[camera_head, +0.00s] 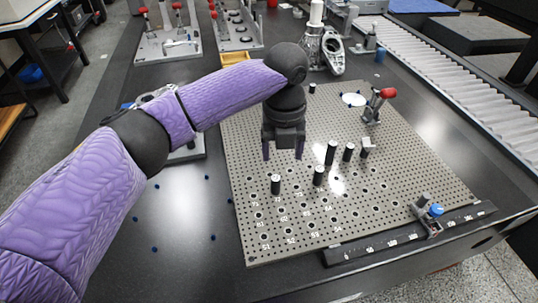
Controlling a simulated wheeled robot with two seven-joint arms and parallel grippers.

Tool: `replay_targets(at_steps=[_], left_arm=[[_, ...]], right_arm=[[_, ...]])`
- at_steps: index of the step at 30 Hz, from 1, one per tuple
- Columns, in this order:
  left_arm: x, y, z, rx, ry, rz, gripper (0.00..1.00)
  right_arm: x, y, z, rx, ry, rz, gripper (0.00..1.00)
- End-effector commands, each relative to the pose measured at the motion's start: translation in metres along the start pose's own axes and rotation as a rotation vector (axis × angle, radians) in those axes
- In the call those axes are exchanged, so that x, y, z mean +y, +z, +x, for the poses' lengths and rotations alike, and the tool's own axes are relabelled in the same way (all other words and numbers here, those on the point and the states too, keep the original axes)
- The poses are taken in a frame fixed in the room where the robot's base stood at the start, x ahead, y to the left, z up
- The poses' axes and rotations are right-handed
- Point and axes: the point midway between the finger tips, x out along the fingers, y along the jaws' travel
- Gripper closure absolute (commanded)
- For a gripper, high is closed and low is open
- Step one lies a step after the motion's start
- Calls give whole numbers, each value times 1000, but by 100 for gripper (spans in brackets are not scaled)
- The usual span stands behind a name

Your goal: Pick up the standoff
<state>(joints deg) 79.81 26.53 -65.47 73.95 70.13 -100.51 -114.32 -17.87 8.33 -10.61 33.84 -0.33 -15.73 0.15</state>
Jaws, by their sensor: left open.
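Several dark standoffs with pale tops stand upright on the perforated fixture plate (350,215). One standoff (276,185) is nearest the front left, another (318,177) is to its right, and a taller one (331,154) and a further one (348,154) stand behind. A small one (312,88) is at the back of the plate. Which one the task means, I cannot tell. My left gripper (284,153) points down over the plate, open and empty, its two fingers apart, above and behind the front-left standoff. My right gripper is not in view.
A small grey piece (367,146) and a red-knobbed clamp (376,106) are on the plate's right side. A ruler bar (400,233) with a blue-knobbed stop lies along the front right edge. Fixtures and a white column (316,15) stand behind. The plate's front has free room.

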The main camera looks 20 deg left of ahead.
Motion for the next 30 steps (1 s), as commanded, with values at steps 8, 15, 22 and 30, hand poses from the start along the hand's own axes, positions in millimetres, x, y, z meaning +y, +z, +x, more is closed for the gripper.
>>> replay_targets(at_steps=[8,15,22,30], left_arm=[[2,0,38,4,9,16,27],[9,6,80,5,9,14,27],[10,6,98,1,6,14,27],[10,6,97,0,6,14,65]], right_arm=[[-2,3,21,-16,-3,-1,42],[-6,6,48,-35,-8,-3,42],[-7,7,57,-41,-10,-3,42],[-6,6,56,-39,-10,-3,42]])
